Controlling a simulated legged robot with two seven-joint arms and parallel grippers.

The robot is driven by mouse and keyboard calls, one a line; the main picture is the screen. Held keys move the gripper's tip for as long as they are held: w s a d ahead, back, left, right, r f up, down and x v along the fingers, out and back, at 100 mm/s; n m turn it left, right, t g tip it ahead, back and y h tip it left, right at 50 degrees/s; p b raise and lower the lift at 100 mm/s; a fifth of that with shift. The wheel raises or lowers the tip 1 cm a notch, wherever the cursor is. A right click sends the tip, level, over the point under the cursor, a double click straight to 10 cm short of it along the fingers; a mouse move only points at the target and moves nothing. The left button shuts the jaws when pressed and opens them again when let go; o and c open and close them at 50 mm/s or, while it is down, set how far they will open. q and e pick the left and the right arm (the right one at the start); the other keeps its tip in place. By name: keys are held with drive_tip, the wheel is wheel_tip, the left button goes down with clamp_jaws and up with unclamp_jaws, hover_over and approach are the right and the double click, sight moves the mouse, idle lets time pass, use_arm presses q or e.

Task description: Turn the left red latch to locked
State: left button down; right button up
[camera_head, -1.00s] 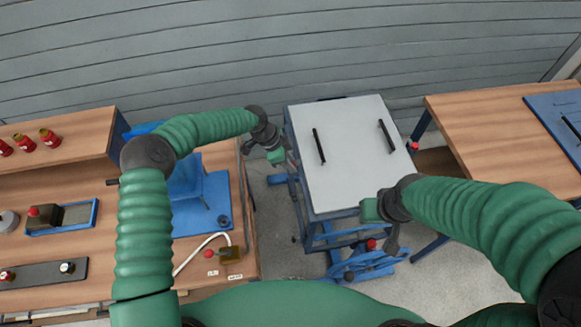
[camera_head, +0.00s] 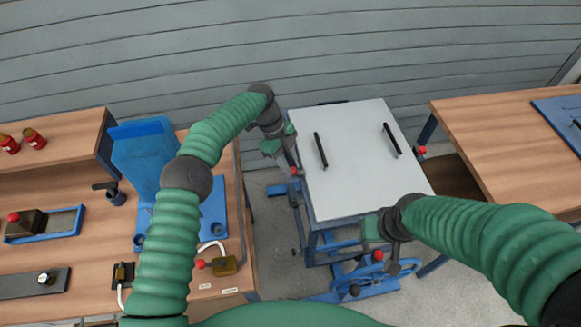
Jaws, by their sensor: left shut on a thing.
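The white-topped box (camera_head: 360,175) with two black handles stands on a blue frame in the middle. The left red latch (camera_head: 296,171) shows as a small red tip at the box's left edge. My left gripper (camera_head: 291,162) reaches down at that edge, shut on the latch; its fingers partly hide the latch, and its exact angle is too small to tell. The right red latch (camera_head: 421,150) is at the box's right edge. My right gripper (camera_head: 385,232) is over the box's front right corner, away from both latches; its jaw gap cannot be made out.
A wooden bench (camera_head: 75,235) with blue fixtures and a red-knobbed lever (camera_head: 200,264) is at left. Another wooden table (camera_head: 510,150) is at right. A blue trolley base (camera_head: 365,285) with a red knob (camera_head: 377,256) is under the box front. A grey wall closes the back.

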use_arm(q)
drive_tip(key=shift+w+a+r, duration=0.15)
drive_tip(key=shift+w+a, duration=0.05)
drive_tip(key=shift+w, duration=0.1)
drive_tip(key=c, duration=1.4)
unclamp_jaws()
drive_tip(key=shift+c, duration=0.2)
drive_tip(key=shift+o, duration=1.4)
drive_tip(key=p+v, duration=0.5)
drive_tip(key=v, duration=0.2)
drive_tip(key=shift+w, duration=0.15)
